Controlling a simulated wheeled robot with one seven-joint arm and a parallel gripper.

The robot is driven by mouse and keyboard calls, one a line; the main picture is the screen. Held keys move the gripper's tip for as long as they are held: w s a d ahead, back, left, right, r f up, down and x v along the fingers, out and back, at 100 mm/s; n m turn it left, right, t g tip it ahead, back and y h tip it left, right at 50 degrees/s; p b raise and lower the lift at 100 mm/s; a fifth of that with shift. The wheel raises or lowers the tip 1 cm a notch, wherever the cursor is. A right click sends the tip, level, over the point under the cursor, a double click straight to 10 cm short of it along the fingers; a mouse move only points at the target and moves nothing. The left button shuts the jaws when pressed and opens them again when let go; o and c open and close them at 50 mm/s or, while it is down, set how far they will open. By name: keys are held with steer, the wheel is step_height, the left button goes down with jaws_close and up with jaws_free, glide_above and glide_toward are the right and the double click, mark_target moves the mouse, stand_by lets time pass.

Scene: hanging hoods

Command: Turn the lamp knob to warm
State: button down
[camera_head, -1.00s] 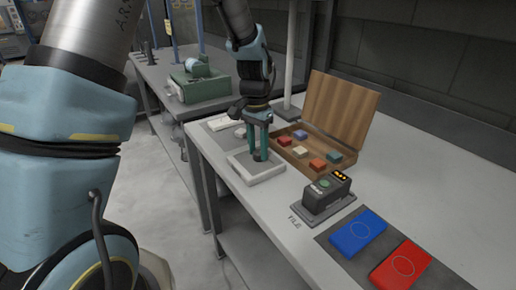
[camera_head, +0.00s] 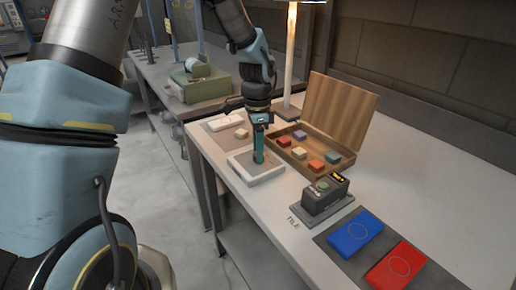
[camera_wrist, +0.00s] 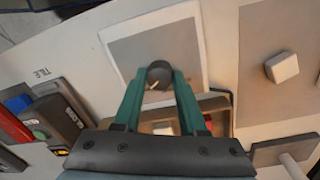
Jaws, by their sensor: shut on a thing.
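The lamp knob (camera_wrist: 159,72) is dark and round with a small pale pointer line on it. It stands on a white-rimmed panel with a grey face (camera_head: 264,178) at the left side of the table. My gripper (camera_head: 258,159) points straight down over the panel. Its two green fingers (camera_wrist: 157,84) are closed on the knob from both sides. In the head view the fingers overlap and mostly hide the knob. The lamp post (camera_head: 290,62) rises behind the panel, with a warm glow at the top of the picture.
An open wooden box (camera_head: 338,116) with several coloured blocks stands right of my gripper. A dark device (camera_head: 324,194) with a lit display sits in front. A blue tile (camera_head: 355,230) and a red tile (camera_head: 399,264) lie at the front right. A white cube (camera_wrist: 282,67) is nearby.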

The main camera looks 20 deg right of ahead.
stand_by(0.4)
steer(key=shift+c, duration=2.3)
jaws_free()
steer(key=shift+r, duration=0.1)
step_height(320, 180, up, 11)
steer(key=b, duration=0.2)
steer(key=shift+w+f, duration=0.2)
steer(key=shift+w, duration=0.1)
steer(key=s+a+f+n+t, duration=0.1)
steer(key=s+a+f+n, duration=0.1)
steer(key=a+n, duration=0.7)
steer(key=s+a+f+n+t, duration=0.1)
steer(key=a+n, duration=0.9)
steer(key=a, duration=1.1)
steer(key=shift+s+a+f, duration=0.35)
steer(key=shift+s+f, duration=0.55)
steer(key=shift+f, duration=0.05)
